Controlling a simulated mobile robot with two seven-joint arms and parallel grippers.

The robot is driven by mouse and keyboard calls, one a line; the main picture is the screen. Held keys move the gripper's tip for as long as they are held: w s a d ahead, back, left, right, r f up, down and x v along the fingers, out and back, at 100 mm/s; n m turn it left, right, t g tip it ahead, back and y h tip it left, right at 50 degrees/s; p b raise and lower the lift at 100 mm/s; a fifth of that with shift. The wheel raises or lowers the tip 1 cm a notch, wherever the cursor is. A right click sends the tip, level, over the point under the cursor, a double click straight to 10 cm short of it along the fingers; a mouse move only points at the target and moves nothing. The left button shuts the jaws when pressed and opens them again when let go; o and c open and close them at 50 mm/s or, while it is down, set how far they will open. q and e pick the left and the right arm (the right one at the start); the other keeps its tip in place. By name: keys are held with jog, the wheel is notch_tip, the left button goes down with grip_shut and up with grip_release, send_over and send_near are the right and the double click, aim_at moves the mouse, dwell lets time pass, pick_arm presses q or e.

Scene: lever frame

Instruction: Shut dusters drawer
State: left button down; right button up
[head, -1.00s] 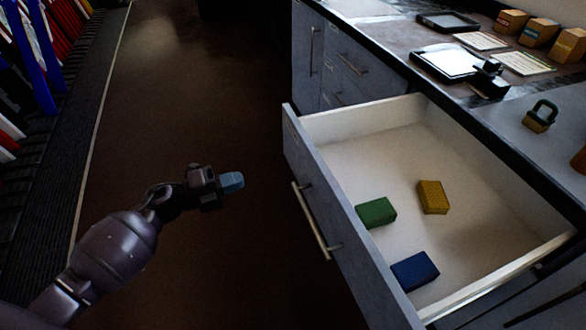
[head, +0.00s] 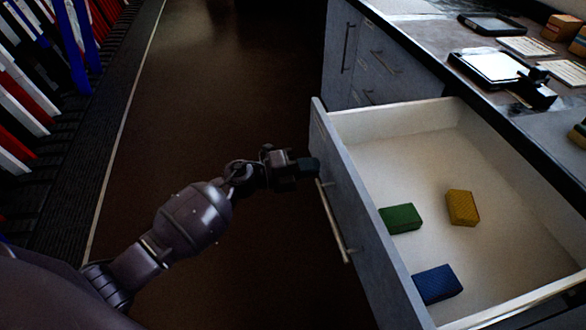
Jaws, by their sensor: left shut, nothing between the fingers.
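The drawer (head: 356,235) stands pulled out from the counter in the head view, its grey front facing left with a long bar handle (head: 332,222). Inside lie a green duster (head: 400,218), a yellow duster (head: 462,208) and a blue duster (head: 437,284), apart from each other on the pale drawer floor. My left gripper (head: 312,167) is shut and empty, at the drawer front near the handle's far end. I cannot tell whether it touches the front. My right gripper is not in view.
The countertop (head: 440,52) behind the drawer carries a silver-and-black tray (head: 492,66), a black stand-like item (head: 535,88), papers and small boxes. More closed cabinet fronts (head: 375,65) stand beyond. Red, white and blue upright items line the left. The dark floor (head: 200,110) between is clear.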

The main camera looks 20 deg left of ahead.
pick_arm(q)
jog(key=shift+w+d, duration=0.4)
jog(key=shift+d, duration=0.25)
jog(key=shift+w, duration=0.1)
